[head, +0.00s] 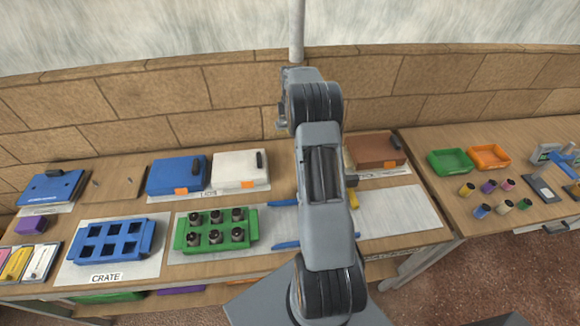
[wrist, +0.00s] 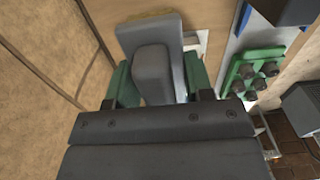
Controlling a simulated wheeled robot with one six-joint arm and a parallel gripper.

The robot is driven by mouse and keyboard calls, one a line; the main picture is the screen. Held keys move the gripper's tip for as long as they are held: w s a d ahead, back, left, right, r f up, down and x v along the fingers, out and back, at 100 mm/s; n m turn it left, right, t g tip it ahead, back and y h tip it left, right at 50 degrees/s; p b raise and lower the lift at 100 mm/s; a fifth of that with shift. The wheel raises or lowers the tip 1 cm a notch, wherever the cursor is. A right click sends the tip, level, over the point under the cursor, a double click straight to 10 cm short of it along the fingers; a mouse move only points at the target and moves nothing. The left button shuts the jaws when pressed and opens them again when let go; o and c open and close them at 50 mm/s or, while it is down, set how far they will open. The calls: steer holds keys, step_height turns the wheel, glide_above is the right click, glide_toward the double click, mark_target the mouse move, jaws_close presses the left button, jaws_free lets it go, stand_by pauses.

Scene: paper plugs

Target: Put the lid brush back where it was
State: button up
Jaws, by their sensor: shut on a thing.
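In the wrist view my gripper (wrist: 157,88) is shut on a dark grey block-like thing (wrist: 153,65), which I take for the lid brush. Its rounded grip stands between the two green finger pads. A wider, lighter grey part (wrist: 146,34) lies beyond the grip; I cannot tell whether it belongs to the brush. In the head view my gripper end is mostly hidden behind my arm, in front of the stone wall, and the brush is not clear there.
The table (head: 130,166) runs along a stone wall (head: 200,110). A green crate (head: 183,241) with several dark plugs and a blue crate (head: 110,228) stand in front. Green (head: 432,158) and orange (head: 475,153) trays sit right. My arm hides the middle of the table.

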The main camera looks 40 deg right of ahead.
steer(key=d+f, duration=0.1)
steer(key=s+f, duration=0.1)
steer(key=d+f, duration=0.1)
steer(key=shift+s+d+f+b, duration=0.2)
steer(key=shift+d+f+b, duration=0.1)
steer(key=shift+f+b, duration=0.1)
steer(key=f+b, duration=0.1)
steer(key=f, duration=0.3)
steer(key=f+b, duration=0.1)
steer(key=f, duration=0.3)
steer(key=f+b, duration=0.1)
steer(key=f, duration=0.3)
steer(key=shift+w+a, duration=0.2)
steer(key=shift+a, duration=0.05)
steer(key=shift+f+b, duration=1.25)
steer(key=shift+f, duration=1.25)
steer(key=shift+f, duration=0.15)
steer(key=o, duration=1)
steer(key=shift+c, duration=0.2)
